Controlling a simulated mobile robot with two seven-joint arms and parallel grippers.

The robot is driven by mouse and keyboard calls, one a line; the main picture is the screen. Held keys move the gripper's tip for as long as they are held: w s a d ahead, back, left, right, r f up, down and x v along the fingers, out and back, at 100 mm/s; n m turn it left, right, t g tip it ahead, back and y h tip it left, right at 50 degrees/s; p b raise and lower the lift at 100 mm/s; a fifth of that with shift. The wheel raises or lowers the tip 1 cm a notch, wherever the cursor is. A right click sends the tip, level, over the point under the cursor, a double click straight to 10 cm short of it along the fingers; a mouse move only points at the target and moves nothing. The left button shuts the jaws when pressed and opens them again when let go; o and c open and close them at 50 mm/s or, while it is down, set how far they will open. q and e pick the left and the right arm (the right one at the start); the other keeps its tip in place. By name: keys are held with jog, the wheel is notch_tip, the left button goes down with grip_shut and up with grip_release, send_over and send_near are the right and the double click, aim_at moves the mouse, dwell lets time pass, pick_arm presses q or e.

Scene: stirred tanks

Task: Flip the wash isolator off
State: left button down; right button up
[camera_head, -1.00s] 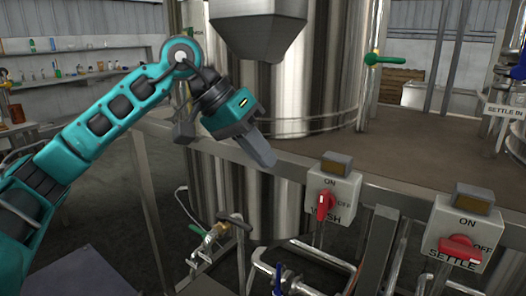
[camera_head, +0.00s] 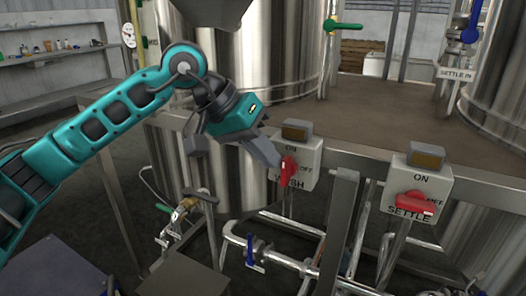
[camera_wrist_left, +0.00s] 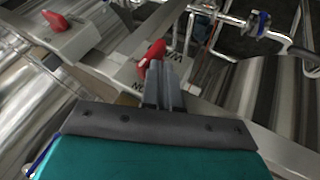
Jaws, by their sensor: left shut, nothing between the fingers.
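The wash isolator is a grey box (camera_head: 306,172) marked ON, OFF and WASH, with an amber lamp block on top. Its red handle (camera_head: 289,168) stands roughly upright, towards ON. My left gripper (camera_head: 277,161) is shut and empty, its tips right beside the handle's left side in the head view. In the left wrist view the closed fingers (camera_wrist_left: 162,75) reach to the red handle (camera_wrist_left: 152,55). They seem to touch it or nearly so. My right gripper is not in view.
The settle isolator (camera_head: 416,190) is to the right, its red handle (camera_head: 410,203) lying roughly sideways. A metal rail runs behind both boxes. Pipes with a blue-handled valve (camera_head: 250,249) are below. Large steel tanks stand behind.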

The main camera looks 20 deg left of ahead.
pick_arm(q)
jog(key=shift+d+r+y, duration=0.3)
jog(key=shift+y, duration=0.5)
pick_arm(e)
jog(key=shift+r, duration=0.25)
